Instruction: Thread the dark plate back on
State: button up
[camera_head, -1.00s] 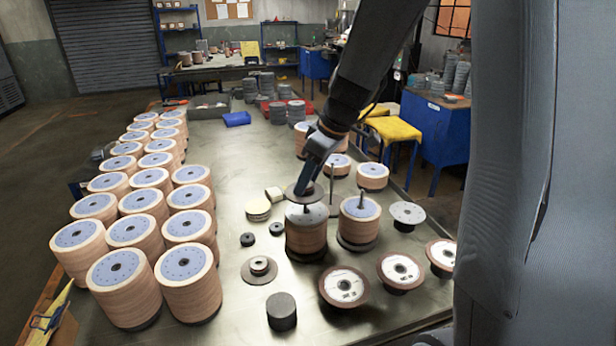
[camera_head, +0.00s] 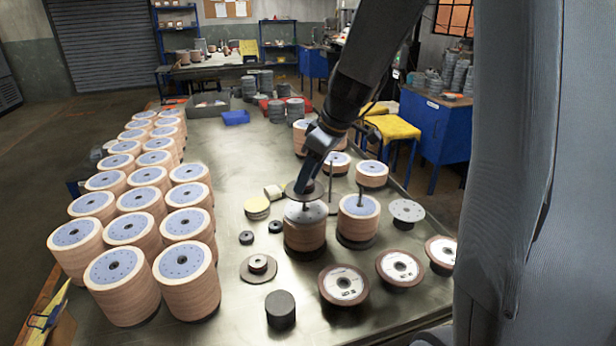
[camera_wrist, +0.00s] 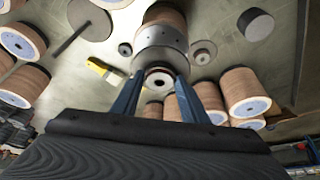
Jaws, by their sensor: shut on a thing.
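My gripper (camera_head: 308,185) is shut on a dark round plate (camera_head: 292,190). It holds the plate roughly level above a stack of tan flap discs (camera_head: 305,236) with a grey top. A short thin post shows between plate and stack; I cannot tell whether its tip is inside the plate's hole. In the wrist view, my two blue fingers (camera_wrist: 159,95) close on the plate's hub, and the plate (camera_wrist: 158,62) hides part of the stack (camera_wrist: 163,20) beyond it.
A second stack with a post (camera_head: 358,218) stands close at the right. Several loose discs on hubs (camera_head: 343,285) lie in front and right. A dark cylinder (camera_head: 280,309) and a small flanged piece (camera_head: 258,265) stand in front. Rows of stacks (camera_head: 122,285) fill the left.

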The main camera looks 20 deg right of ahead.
aim_at(308, 195)
jog(key=shift+f+b, duration=1.65)
jog(key=shift+b, duration=0.15)
dwell(0.4)
jog(key=shift+f+b, duration=1.05)
jog(key=shift+f, duration=0.15)
jog(key=o, duration=1.5)
jog(key=shift+b+v, duration=0.7)
jog(key=shift+v, duration=3.25)
